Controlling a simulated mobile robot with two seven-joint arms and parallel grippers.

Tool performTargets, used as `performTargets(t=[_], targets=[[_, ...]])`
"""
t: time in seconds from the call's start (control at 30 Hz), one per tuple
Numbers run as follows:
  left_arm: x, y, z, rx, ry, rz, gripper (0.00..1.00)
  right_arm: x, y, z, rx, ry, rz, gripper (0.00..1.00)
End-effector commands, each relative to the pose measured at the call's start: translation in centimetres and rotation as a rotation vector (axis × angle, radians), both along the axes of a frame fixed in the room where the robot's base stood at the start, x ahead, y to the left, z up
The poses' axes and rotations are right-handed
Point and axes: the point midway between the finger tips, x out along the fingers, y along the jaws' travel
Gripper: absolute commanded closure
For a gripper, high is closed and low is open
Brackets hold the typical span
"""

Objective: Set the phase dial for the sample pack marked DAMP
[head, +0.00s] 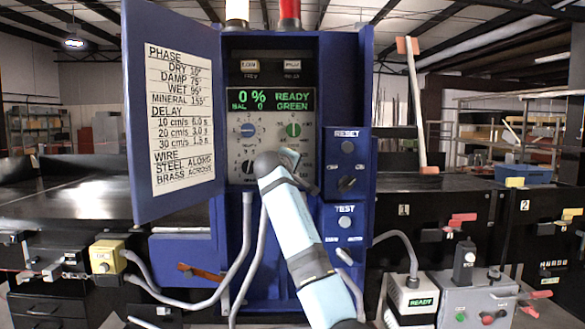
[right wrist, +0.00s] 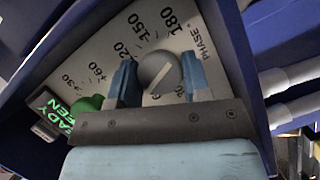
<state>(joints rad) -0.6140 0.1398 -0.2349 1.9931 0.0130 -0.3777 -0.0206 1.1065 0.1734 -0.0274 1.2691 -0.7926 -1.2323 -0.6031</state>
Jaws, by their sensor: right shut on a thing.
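The phase dial (right wrist: 158,72) is a round grey knob with a pale pointer line, on a light panel with numbers and the word PHASE. In the right wrist view my right gripper (right wrist: 160,84) has a blue finger on each side of the knob and is shut on it. The chart (head: 178,125) on the open door lists PHASE: DRY 10°, DAMP 75°, WET 95°, MINERAL 155°. I cannot make out a sample pack. My left gripper is not in view.
The blue cabinet's door (head: 140,110) stands open at left. A display (head: 270,99) reads 0 % and READY GREEN. Nearby are a blue knob (head: 248,130), a green knob (head: 293,130) and a black knob (head: 248,167). RESET and TEST boxes stick out at right.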

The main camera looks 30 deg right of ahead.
Motion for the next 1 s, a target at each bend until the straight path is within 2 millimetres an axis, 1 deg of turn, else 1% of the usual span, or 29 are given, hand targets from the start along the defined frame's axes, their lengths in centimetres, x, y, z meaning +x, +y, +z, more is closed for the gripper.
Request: performTargets(t=[0.27, 0.3, 0.37, 0.4, 0.67, 0.77, 0.87, 1.0], targets=[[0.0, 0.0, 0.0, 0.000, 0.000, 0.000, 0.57, 0.0, 0.0, -0.1, 0.001, 0.001, 0.000, 0.80], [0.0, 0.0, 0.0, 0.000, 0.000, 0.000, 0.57, 0.0, 0.0, -0.1, 0.001, 0.001, 0.000, 0.54], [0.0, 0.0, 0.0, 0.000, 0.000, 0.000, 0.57, 0.0, 0.0, -0.1, 0.001, 0.001, 0.000, 0.40], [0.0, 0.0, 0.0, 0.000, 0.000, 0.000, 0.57, 0.0, 0.0, -0.1, 0.001, 0.001, 0.000, 0.31], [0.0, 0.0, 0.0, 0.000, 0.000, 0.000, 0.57, 0.0, 0.0, 0.0, 0.000, 0.000, 0.000, 0.31], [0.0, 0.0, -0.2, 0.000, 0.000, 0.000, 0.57, -0.3, 0.4, 0.0, -0.001, -0.001, 0.001, 0.31], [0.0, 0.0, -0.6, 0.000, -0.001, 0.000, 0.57, -1.0, 1.4, 0.1, 0.000, -0.003, 0.001, 0.31], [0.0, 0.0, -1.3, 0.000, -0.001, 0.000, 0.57, -2.7, 3.8, 0.4, 0.000, -0.003, 0.003, 0.31]])
